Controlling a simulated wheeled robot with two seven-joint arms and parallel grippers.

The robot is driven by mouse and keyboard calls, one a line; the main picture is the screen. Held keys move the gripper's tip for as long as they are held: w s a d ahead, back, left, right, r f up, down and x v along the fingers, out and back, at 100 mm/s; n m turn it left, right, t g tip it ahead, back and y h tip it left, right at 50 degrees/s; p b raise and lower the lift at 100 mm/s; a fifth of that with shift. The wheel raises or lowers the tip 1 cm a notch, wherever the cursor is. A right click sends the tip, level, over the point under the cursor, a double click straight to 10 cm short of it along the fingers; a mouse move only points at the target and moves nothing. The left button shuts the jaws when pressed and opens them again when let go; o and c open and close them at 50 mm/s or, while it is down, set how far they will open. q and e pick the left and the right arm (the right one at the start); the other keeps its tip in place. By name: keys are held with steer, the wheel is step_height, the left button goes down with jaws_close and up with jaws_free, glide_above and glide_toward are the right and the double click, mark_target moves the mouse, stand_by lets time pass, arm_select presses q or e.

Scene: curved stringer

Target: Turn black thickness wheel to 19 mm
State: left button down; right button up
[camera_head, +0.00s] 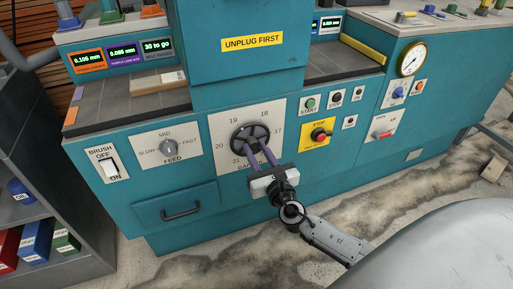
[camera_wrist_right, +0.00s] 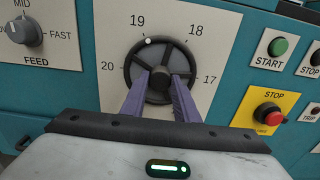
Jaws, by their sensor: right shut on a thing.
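The black thickness wheel (camera_head: 243,134) has spokes and sits on a white dial plate with numbers from 17 to 21. It also shows in the right wrist view (camera_wrist_right: 131,66), where a white dot on its rim points nearly at the 19, at the upper left. My right gripper (camera_head: 257,144) reaches the wheel from the front, and its purple fingers (camera_wrist_right: 160,78) are shut on it. The fingers and gripper body cover the wheel's lower part and the bottom of the plate. My left gripper is not in view.
Left of the wheel are a grey FEED knob (camera_head: 168,147) and a white brush switch (camera_head: 109,167). To the right are a green START button (camera_head: 310,103) and a red STOP button (camera_head: 319,134) on yellow. A drawer handle (camera_head: 181,211) sticks out lower left.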

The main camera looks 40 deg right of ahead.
steer(key=shift+n, duration=0.3)
steer(key=shift+f, duration=0.1)
steer(key=o, duration=1.1)
steer(key=shift+c, duration=0.2)
steer(key=p+v, duration=0.1)
steer(key=v, duration=0.9)
steer(key=shift+s, duration=0.2)
